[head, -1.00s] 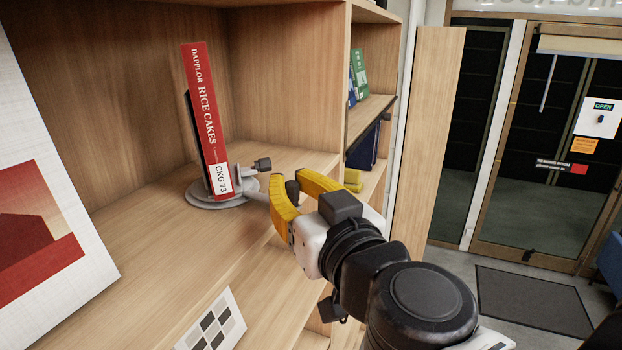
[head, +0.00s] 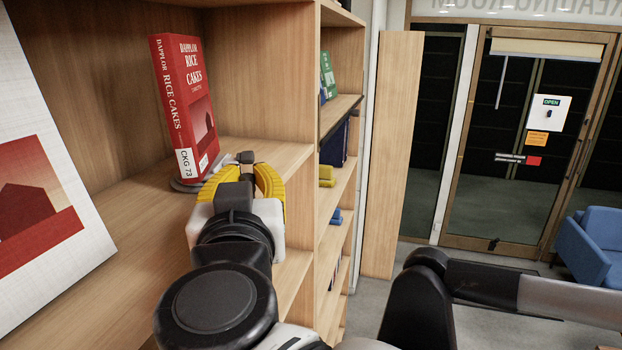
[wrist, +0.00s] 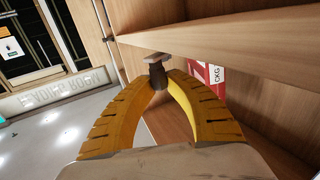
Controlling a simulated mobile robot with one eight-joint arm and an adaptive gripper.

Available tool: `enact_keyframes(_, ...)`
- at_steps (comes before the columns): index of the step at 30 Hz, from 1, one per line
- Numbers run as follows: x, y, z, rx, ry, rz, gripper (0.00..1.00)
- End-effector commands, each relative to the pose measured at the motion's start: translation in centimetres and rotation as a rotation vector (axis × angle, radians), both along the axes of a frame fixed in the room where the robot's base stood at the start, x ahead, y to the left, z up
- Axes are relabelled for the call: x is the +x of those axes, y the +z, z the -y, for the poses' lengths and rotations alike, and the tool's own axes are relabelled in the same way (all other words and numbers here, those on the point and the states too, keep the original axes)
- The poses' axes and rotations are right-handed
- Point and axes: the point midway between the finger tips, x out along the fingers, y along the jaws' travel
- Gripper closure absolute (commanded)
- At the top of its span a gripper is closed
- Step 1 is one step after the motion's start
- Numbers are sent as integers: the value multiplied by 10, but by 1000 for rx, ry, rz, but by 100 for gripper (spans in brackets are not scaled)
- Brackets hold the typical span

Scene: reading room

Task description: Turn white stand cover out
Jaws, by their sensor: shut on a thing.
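A red book, "Dapplor Rice Cakes" (head: 190,105), stands upright, leaning slightly, on a round pale-grey stand (head: 180,187) on the wooden shelf. Its front cover and its spine label CKG 73 both show in the head view, the cover angled toward the right. My yellow-fingered gripper (head: 246,166) is in front of the stand, at its dark handle (head: 244,157). In the wrist view the fingertips (wrist: 159,80) are closed on the handle (wrist: 157,60), and part of the book (wrist: 201,72) shows behind the right finger. Most of the stand is hidden by my gripper and the book.
A large white-and-red picture panel (head: 45,200) stands at the left of the shelf. An upright wooden divider (head: 300,60) is just right of my gripper. Lower cubbies hold yellow and blue items (head: 326,176). A blue armchair (head: 595,245) is far right.

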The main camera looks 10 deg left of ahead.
Motion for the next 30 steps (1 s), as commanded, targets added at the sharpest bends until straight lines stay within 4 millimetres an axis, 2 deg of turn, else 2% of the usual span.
enact_keyframes(18,1,0,-3,0,-21,0,100)
enact_keyframes(19,1,0,-3,0,-21,0,81)
enact_keyframes(21,1,0,-3,0,-21,0,59)
enact_keyframes(30,0,0,-3,0,-20,0,59)
